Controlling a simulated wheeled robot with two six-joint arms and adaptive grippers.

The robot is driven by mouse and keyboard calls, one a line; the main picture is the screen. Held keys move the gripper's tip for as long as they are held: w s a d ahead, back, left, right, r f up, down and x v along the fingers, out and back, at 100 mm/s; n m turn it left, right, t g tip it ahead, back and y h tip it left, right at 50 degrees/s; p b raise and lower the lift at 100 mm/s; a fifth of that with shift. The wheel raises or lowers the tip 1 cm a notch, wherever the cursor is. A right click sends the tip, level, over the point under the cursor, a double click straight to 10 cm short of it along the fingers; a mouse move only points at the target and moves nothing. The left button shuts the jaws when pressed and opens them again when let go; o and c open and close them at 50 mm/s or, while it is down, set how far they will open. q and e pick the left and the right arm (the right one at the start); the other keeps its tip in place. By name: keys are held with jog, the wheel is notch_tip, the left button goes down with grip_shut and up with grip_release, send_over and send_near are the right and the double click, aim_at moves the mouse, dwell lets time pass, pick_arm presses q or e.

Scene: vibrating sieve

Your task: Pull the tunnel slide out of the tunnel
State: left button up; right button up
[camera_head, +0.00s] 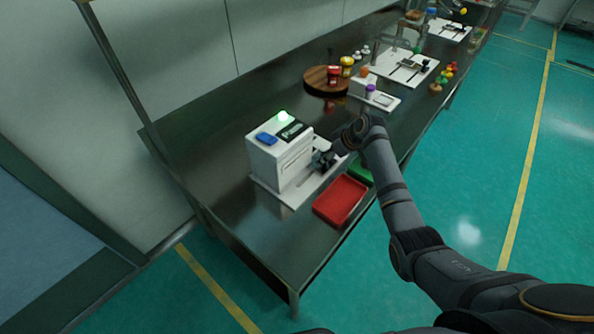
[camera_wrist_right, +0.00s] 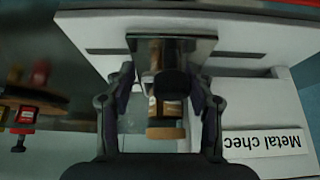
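The tunnel is a white box-shaped machine (camera_head: 280,158) on the dark bench, with a green light and a blue item on top. Its "Metal chec…" label (camera_wrist_right: 264,143) shows upside down in the right wrist view. The tunnel slide (camera_wrist_right: 138,43) shows there as a silvery plate, with a dark rounded part in front of it. A brown-capped cylinder (camera_wrist_right: 165,132) shows beside that part. My right gripper (camera_head: 322,160) is at the machine's right side. In the wrist view its fingers (camera_wrist_right: 163,95) stand either side of these parts, with gaps visible. My left gripper is out of view.
A red tray (camera_head: 341,200) lies at the bench's front edge, with a green tray (camera_head: 361,174) behind it, partly hidden by my arm. A round wooden board (camera_head: 318,82) with jars stands farther back. Bare bench lies left of the machine.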

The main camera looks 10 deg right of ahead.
jog(key=shift+w+d+f+b, duration=0.1)
jog(key=shift+w+d+b, duration=0.7)
jog(key=shift+d, duration=0.2)
jog(key=shift+w+d+b, duration=0.75)
jog(key=shift+d, duration=0.2)
jog(key=o, duration=1)
jog(key=p+v, duration=0.9)
jog(key=p, duration=0.2)
